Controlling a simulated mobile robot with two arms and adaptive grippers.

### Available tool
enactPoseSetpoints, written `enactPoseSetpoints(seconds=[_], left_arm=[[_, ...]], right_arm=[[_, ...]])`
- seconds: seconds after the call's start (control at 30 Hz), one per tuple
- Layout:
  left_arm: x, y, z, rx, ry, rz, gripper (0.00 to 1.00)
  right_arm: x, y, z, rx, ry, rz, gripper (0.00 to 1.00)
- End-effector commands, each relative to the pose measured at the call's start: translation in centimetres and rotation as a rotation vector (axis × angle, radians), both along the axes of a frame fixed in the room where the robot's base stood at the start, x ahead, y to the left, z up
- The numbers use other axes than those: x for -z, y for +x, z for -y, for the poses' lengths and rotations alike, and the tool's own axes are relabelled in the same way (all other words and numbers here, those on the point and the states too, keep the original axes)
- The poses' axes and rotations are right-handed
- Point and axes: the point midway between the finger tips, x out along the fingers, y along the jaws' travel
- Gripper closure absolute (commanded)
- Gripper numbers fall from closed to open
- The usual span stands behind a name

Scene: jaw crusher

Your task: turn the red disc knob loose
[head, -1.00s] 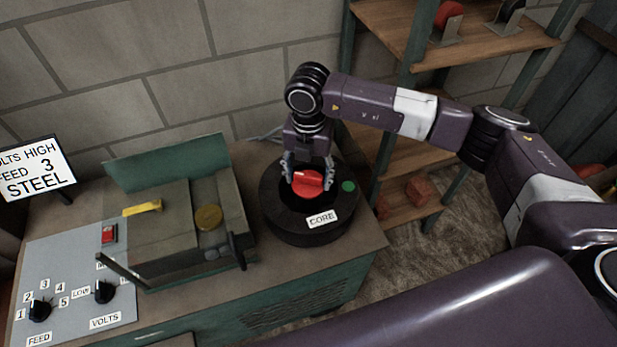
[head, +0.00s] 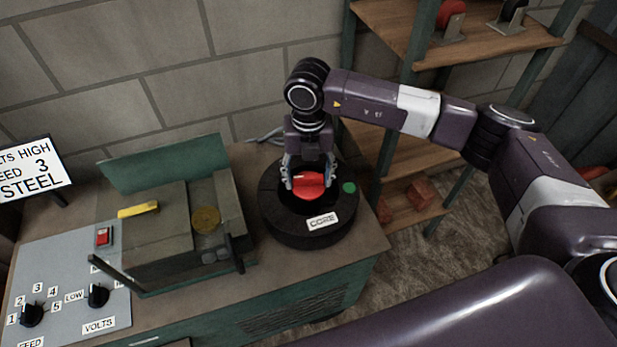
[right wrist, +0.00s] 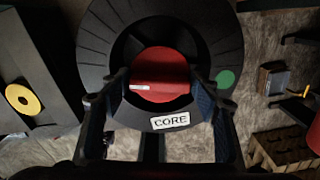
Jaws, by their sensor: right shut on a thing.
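The red disc knob (head: 308,185) sits in the middle of a round black housing labelled CORE (head: 285,228) on the bench. It also shows in the right wrist view (right wrist: 160,75), with a raised bar and a small white mark at its left. My right gripper (head: 309,178) points down over the knob, with one finger on each side, shut on it. In the right wrist view the fingers (right wrist: 160,98) flank the knob. A green dot (head: 349,188) is on the housing's right rim. My left gripper is not in view.
A grey machine with a green raised lid (head: 165,161) stands left of the housing. A panel with FEED and VOLTS dials (head: 60,290) is at the lower left. A sign (head: 33,168) stands behind it. Wooden shelves (head: 470,30) rise at the back right.

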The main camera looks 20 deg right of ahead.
Motion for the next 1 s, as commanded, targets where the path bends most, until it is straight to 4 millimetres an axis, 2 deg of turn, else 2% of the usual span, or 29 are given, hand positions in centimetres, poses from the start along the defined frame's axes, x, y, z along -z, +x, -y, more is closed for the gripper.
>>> enactPoseSetpoints(seconds=[0.03, 0.4, 0.77, 0.8, 0.93, 1.0], left_arm=[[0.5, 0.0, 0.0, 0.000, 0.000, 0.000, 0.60], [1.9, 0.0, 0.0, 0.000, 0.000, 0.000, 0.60], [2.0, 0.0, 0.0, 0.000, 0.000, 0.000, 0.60], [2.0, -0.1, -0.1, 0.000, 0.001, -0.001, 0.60], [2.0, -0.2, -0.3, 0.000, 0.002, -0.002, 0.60], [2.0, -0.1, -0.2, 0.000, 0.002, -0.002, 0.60]], right_arm=[[0.8, -0.5, 0.0, -0.029, -0.003, -0.014, 0.67], [0.8, -0.5, 0.0, -0.220, -0.002, -0.016, 0.67], [0.6, -0.5, 0.0, -0.256, -0.002, -0.015, 0.67], [0.6, -0.5, 0.0, -0.255, -0.002, -0.015, 0.39], [0.5, -0.4, 0.0, -0.254, -0.003, -0.013, 0.25], [0.4, -0.3, 0.0, -0.254, -0.002, -0.010, 0.23]])
